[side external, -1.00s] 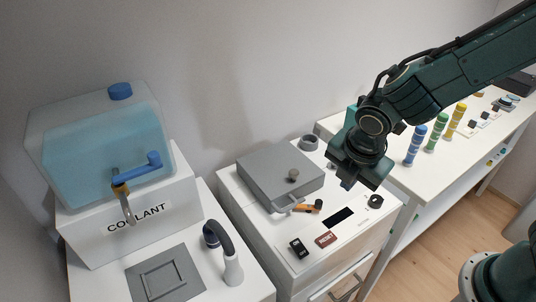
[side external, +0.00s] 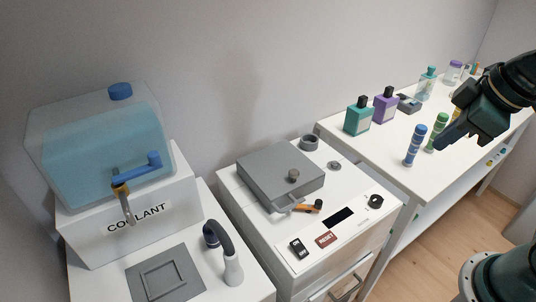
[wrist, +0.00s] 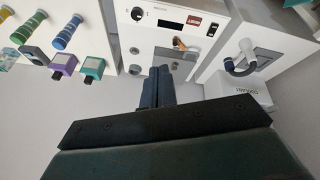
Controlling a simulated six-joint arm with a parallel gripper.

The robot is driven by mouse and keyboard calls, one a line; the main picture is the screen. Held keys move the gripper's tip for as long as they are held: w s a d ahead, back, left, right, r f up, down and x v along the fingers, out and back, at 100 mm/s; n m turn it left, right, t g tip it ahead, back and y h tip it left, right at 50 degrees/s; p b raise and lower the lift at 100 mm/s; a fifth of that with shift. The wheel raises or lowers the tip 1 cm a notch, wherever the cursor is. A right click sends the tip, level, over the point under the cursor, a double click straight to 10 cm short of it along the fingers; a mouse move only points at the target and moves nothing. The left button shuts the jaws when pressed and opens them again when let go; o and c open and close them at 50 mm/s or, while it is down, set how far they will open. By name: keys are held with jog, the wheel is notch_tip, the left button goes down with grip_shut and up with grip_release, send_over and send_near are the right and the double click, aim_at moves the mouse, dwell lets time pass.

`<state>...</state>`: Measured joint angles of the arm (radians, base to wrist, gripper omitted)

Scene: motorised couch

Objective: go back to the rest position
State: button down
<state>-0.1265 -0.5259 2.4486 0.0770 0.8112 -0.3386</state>
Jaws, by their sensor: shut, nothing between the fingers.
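My gripper (side external: 449,138) is at the right of the side view, raised over the long white table and empty. In the wrist view its fingers (wrist: 157,88) are together, with nothing between them. In the side view it partly covers the yellow and green striped cylinders (side external: 440,125). The rest position itself is not marked in any view.
A blue striped cylinder (side external: 414,146), a teal bottle (side external: 358,117) and a purple bottle (side external: 384,105) stand on the table (side external: 388,160). Left of it are a white cabinet with a grey lidded box (side external: 270,170) and a coolant tank (side external: 95,150). Space above the cabinet is clear.

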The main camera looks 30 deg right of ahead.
jog(key=s+m, duration=0.1)
jog(key=s+d+r+m, duration=0.1)
jog(key=s+m, duration=0.1)
jog(key=s+m+t, duration=0.1)
jog(key=shift+s+d+r+m, duration=0.15)
jog(key=shift+s+r+m, duration=0.1)
jog(key=shift+r+m, duration=0.1)
jog(key=c, duration=1.3)
grip_release()
jog(key=shift+w, duration=0.1)
jog(key=shift+c, duration=0.2)
jog(key=shift+o, duration=0.2)
jog(key=shift+w, duration=0.55)
jog(key=m+g, duration=0.2)
jog(key=g, duration=0.4)
send_over(319, 201)
notch_tip(319, 201, down, 17)
jog(key=shift+s+d+f, duration=0.1)
jog(key=shift+d+f, duration=0.05)
jog(key=shift+d, duration=0.1)
jog(key=shift+a+f, duration=0.2)
jog(key=shift+f, duration=6.7)
